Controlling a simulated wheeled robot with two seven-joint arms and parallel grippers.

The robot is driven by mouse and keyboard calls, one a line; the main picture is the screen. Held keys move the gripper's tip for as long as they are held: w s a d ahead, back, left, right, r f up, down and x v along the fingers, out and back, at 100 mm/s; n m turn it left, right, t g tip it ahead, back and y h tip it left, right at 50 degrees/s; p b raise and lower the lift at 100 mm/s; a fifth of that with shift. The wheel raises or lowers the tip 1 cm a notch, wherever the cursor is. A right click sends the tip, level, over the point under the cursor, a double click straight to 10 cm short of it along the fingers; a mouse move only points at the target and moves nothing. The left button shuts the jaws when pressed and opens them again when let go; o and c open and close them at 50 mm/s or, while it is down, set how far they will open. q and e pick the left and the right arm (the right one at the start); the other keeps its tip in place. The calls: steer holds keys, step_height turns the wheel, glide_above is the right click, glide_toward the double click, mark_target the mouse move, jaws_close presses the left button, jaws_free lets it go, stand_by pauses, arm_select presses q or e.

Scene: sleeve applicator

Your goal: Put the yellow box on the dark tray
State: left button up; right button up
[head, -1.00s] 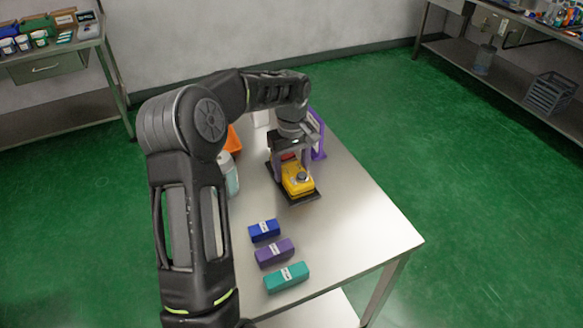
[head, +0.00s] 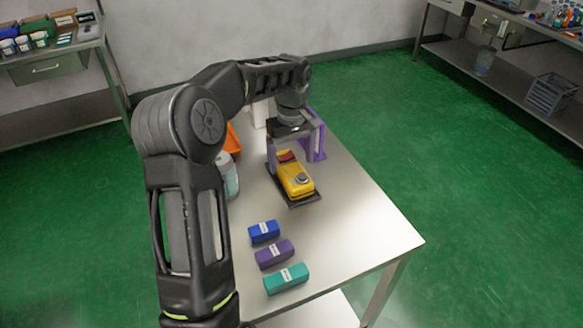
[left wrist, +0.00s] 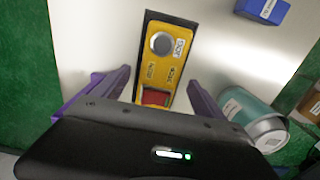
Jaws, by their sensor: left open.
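The yellow box (head: 300,184) has a round grey knob and a red patch on top. It lies on the dark tray (head: 303,203), whose black edge shows around it. The left wrist view also shows the yellow box (left wrist: 165,62) and the dark tray (left wrist: 150,17). My left gripper (head: 294,162) is open above the red end of the box, its fingers apart on either side. In the left wrist view the left gripper (left wrist: 160,88) holds nothing, with clear gaps between its fingers and the box. My right gripper is not in view.
Blue (head: 264,231), purple (head: 275,254) and teal (head: 287,278) boxes lie in front on the table (head: 365,215). A teal-and-white jar (head: 229,177) and an orange item (head: 233,140) stand left of the tray. The table's right side is clear.

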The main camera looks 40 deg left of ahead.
mark_target(291, 168)
arm_select(q)
step_height(291, 168, up, 8)
steer(key=p, duration=0.1)
steer(key=shift+r, duration=0.1)
stand_by(0.6)
